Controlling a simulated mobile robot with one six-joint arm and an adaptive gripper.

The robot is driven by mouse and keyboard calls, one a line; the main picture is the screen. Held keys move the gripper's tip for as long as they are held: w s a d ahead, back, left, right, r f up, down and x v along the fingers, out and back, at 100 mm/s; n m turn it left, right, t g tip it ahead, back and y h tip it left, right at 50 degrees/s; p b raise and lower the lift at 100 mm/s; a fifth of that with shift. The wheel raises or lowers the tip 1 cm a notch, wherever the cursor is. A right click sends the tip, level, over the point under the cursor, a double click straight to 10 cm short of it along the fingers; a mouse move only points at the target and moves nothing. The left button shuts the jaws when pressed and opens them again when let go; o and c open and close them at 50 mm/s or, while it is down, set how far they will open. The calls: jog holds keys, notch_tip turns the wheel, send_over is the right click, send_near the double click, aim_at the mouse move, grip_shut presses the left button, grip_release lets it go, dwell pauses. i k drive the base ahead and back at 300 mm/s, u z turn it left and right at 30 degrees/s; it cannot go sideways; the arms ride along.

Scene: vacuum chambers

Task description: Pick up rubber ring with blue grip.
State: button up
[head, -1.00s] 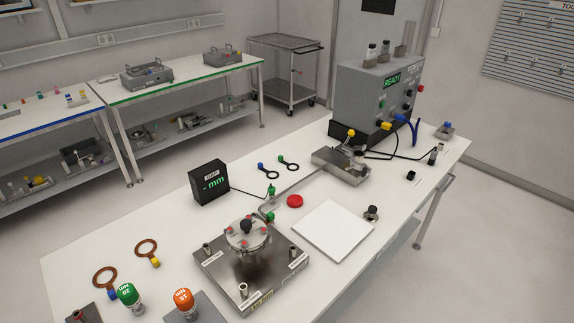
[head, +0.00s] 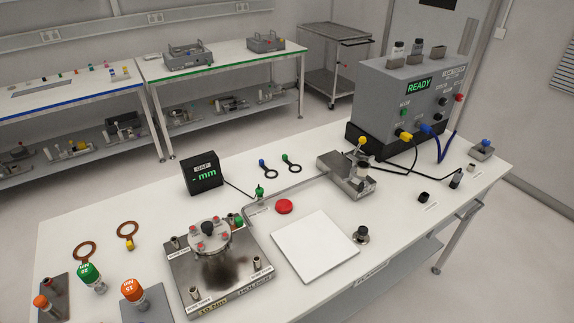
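The rubber ring with blue grip (head: 269,173) lies flat on the white table. It is a small black ring with a blue knob at its upper left end. A similar black ring with green grip (head: 293,167) lies just to its right, apart from it. My gripper is not in the head view.
A black gap display (head: 201,174) stands left of the rings. A metal chamber on a plate (head: 218,275), a red disc (head: 284,206), a white pad (head: 315,247) and a metal fixture (head: 347,178) stand nearby. Two copper rings lie at left. A grey READY box (head: 412,105) stands behind.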

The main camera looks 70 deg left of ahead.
aim_at(261, 161)
jog(key=i, duration=0.75)
jog(key=u, duration=3)
jog(key=i, duration=0.45)
jog(key=u, duration=0.2)
